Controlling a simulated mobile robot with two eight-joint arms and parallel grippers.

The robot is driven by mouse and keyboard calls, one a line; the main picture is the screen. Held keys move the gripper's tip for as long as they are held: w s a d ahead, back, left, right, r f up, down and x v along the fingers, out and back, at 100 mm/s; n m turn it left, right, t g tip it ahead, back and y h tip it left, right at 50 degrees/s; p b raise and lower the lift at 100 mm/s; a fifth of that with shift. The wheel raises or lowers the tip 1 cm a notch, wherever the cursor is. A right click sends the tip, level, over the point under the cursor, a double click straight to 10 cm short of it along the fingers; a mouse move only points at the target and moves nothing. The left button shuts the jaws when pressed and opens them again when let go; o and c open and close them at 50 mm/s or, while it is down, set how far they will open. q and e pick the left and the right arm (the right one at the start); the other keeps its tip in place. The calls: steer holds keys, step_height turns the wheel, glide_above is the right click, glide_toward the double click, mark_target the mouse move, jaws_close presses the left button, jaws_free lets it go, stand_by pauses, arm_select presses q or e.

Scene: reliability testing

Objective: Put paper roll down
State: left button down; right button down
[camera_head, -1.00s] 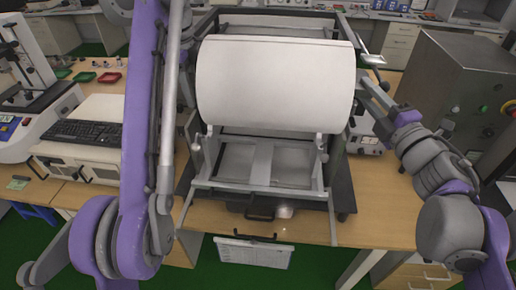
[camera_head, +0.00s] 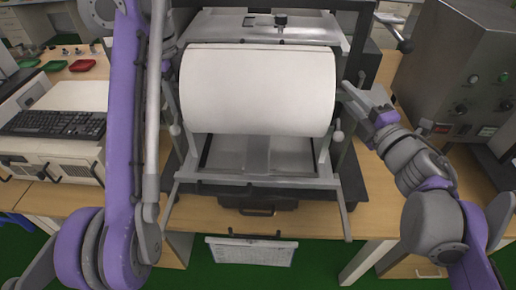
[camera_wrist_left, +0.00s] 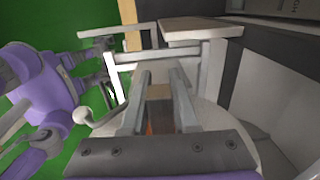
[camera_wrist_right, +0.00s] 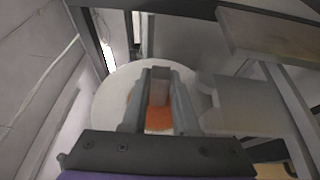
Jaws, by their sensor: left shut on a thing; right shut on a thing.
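The white paper roll (camera_head: 258,90) lies level across a grey metal frame (camera_head: 258,181), held between my two grippers. In the left wrist view, the fingers of my left gripper (camera_wrist_left: 158,95) reach to the roll's end by its brownish core (camera_wrist_left: 160,125). In the right wrist view, my right gripper (camera_wrist_right: 158,92) is shut at the orange core (camera_wrist_right: 158,119) in the roll's round white end (camera_wrist_right: 112,100). In the head view, my right gripper (camera_head: 350,92) is at the roll's right end. My left gripper is hard to make out there. Whether the roll touches the frame is unclear.
The frame stands on a wooden table (camera_head: 383,208), with round-knobbed levers (camera_head: 337,136) at both sides. A keyboard (camera_head: 55,124) on a white unit is at left. A grey metal cabinet (camera_head: 455,85) stands close at right. A panel (camera_head: 250,252) hangs at the front.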

arm_select(q)
steer(key=shift+s+f, duration=0.1)
steer(key=shift+f, duration=0.05)
arm_select(e)
steer(key=shift+s+f, duration=0.1)
steer(key=shift+f, duration=0.05)
arm_select(q)
steer(key=shift+f, duration=0.15)
arm_select(e)
steer(key=shift+f, duration=0.15)
